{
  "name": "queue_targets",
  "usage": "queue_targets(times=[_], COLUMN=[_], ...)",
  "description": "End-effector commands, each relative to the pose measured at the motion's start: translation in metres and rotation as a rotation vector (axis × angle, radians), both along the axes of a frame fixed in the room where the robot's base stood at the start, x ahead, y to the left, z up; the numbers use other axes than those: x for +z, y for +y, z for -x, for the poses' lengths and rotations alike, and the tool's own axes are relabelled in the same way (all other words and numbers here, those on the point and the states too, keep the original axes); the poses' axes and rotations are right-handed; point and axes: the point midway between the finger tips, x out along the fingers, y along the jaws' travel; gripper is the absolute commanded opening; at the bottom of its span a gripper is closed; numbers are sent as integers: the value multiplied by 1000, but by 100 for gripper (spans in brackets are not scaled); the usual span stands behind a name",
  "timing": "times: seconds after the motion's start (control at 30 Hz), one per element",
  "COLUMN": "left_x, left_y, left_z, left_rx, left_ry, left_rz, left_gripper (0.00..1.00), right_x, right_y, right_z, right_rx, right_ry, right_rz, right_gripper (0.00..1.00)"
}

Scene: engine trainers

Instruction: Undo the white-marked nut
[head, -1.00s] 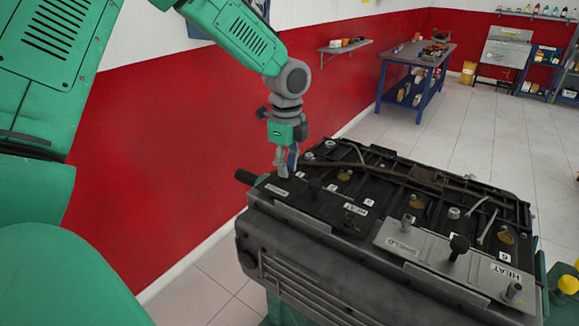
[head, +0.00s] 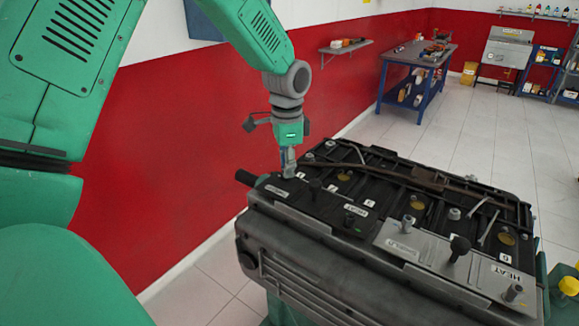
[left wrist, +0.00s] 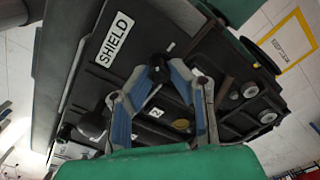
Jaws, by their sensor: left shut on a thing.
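The engine trainer (head: 330,250) is a grey block with a black top carrying studs, caps and labels. My left gripper (head: 289,173) points down onto the far left corner of that top, behind a white label. In the left wrist view its blue-and-grey fingers (left wrist: 160,70) close together on a small dark nut (left wrist: 157,62), mostly hidden by the fingertips. Any white mark on this nut is not clear. A SHIELD label (left wrist: 115,40) lies beside it. My right gripper is not in view.
Black posts (head: 315,187) and a tall dark knob (head: 458,247) stand up from the engine top. A brown bar (head: 395,173) lies along its back. A red wall (head: 170,150) is close on the left. A blue workbench (head: 415,80) is far behind.

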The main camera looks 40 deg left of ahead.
Motion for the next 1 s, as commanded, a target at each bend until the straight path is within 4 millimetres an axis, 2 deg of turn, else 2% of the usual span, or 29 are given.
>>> queue_targets(times=[1.0], left_x=[-5], left_y=[-2], left_z=[5], left_rx=[965], left_ry=[13], left_rz=[-8], left_gripper=[0], right_x=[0], right_y=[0], right_z=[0], right_rx=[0], right_ry=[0], right_rz=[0], right_gripper=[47])
